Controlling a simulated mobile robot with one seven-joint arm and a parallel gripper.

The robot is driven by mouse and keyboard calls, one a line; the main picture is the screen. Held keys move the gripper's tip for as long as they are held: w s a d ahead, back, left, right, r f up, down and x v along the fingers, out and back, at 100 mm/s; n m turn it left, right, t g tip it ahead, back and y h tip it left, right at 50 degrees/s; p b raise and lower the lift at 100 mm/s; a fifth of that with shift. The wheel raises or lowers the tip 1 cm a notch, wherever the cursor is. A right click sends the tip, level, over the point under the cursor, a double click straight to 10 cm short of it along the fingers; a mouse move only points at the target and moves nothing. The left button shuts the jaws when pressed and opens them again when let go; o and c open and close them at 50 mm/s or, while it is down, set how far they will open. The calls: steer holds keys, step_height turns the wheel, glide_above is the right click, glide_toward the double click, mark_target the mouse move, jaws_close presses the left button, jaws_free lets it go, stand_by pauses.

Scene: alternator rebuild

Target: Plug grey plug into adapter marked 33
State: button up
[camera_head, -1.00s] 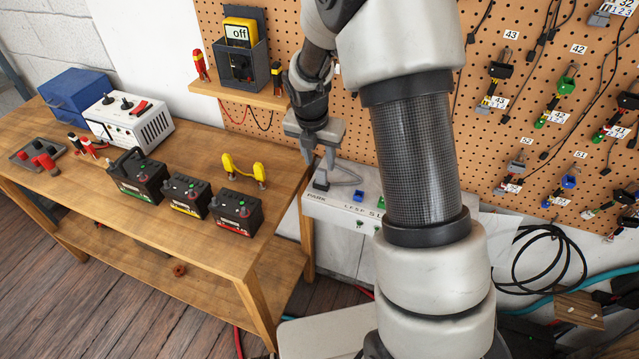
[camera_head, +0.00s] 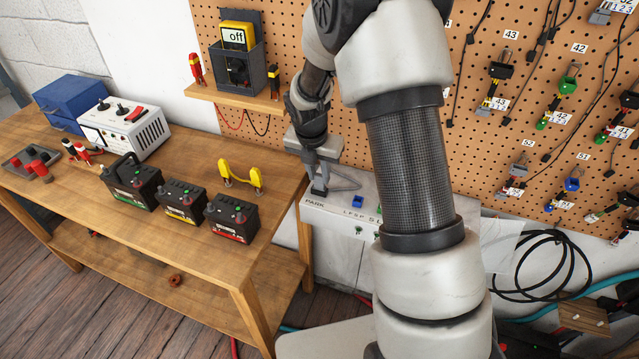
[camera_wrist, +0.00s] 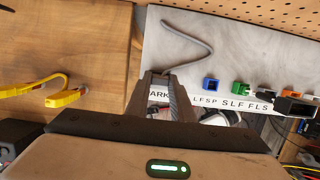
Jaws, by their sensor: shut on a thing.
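My gripper (camera_head: 319,180) is down at the PARK end of a light grey labelled box (camera_head: 340,208). In the wrist view my gripper (camera_wrist: 161,78) is shut on the grey plug (camera_wrist: 160,82), which is mostly hidden between the fingers. A grey cable (camera_wrist: 192,61) leads from it and bends across the box top. In the head view a small dark block (camera_head: 319,191) shows at the fingertips. Whether the plug is seated or clear of the box cannot be told. I can read no 33 label; readable pegboard markers include 43 and 42.
Blue (camera_wrist: 211,84) and green (camera_wrist: 240,88) connectors stand on the box right of my gripper. A wooden bench (camera_head: 150,235) with batteries and a yellow handle-like part (camera_head: 240,174) is left. Adapters hang on the pegboard (camera_head: 545,130) at right.

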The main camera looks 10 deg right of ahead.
mark_target(319, 176)
steer(key=shift+r, duration=0.15)
steer(key=shift+r+p, duration=1.85)
steer(key=shift+r, duration=0.15)
